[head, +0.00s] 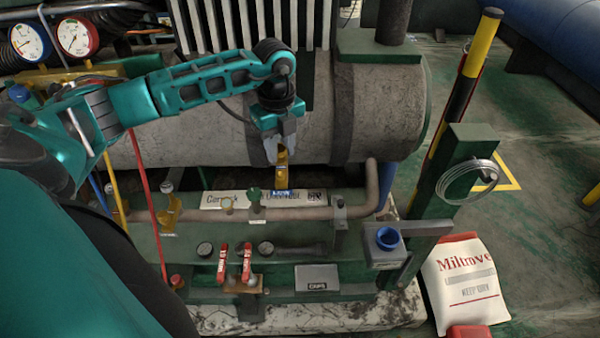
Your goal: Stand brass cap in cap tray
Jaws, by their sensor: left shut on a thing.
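My left gripper (281,150) reaches down from the upper left in front of the grey tank. Its fingers are closed on a brass-yellow piece, the brass cap (282,158), at the top of a yellow upright fitting (282,178). The fingers hide part of the cap, and I cannot tell whether it is apart from the fitting. The cap tray (311,272) looks to be the small grey box with a dark label at the front of the green bench, below and right of the gripper. My right gripper is not in view.
Two red-handled valves (234,264) stand left of the tray. A pipe (330,217) runs behind it. A blue cup (387,238) sits in a grey holder at right, beside a green post (441,200). A white sack (464,280) stands on the floor.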

